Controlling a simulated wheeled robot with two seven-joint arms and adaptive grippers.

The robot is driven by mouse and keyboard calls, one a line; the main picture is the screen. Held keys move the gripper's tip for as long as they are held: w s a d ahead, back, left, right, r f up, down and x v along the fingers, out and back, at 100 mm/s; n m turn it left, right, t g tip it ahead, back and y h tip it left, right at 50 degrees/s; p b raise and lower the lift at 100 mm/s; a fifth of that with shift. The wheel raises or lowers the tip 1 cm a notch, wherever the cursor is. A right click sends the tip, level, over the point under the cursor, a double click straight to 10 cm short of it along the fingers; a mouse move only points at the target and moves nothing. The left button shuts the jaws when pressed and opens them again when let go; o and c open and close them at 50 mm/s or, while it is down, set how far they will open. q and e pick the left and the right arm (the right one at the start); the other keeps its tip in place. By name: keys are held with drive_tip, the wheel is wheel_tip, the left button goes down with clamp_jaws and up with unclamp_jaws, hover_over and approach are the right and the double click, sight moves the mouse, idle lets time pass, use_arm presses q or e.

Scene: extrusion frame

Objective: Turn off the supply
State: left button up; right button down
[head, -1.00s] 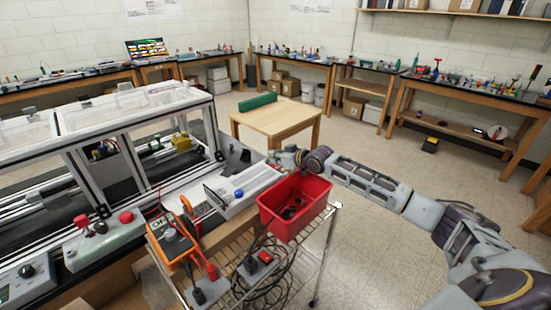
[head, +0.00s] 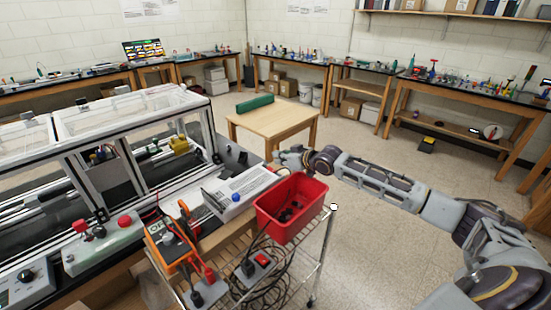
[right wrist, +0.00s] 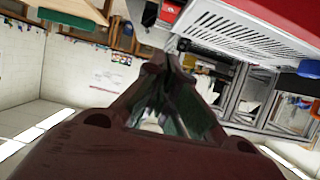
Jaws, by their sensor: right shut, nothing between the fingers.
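A pale box with a blue knob, which looks like the supply (head: 243,185), sits on the cart beside the machine. Its vented side also shows large in the right wrist view (right wrist: 262,42), with the blue knob (right wrist: 309,68) at the right edge. My right gripper (head: 279,158) is just beyond the far right end of the box, behind the red bin. In the right wrist view its fingers (right wrist: 170,62) are together and empty, apart from the box as far as I can tell. The switch on the box cannot be made out. My left gripper is not in view.
A red bin (head: 309,208) with dark parts stands right of the box. An orange meter (head: 170,243) and a grey power block with a red switch (head: 259,261) are nearer. The framed machine (head: 110,150) is left; a wooden table (head: 280,123) stands behind. Open floor lies right.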

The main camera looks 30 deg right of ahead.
drive_tip(key=shift+f+b+v, duration=0.2)
drive_tip(key=shift+v, duration=1.15)
drive_tip(key=shift+f+b+v, duration=0.2)
drive_tip(key=shift+v, duration=1.15)
drive_tip(key=shift+s, duration=0.2)
drive_tip(key=shift+n, duration=0.3)
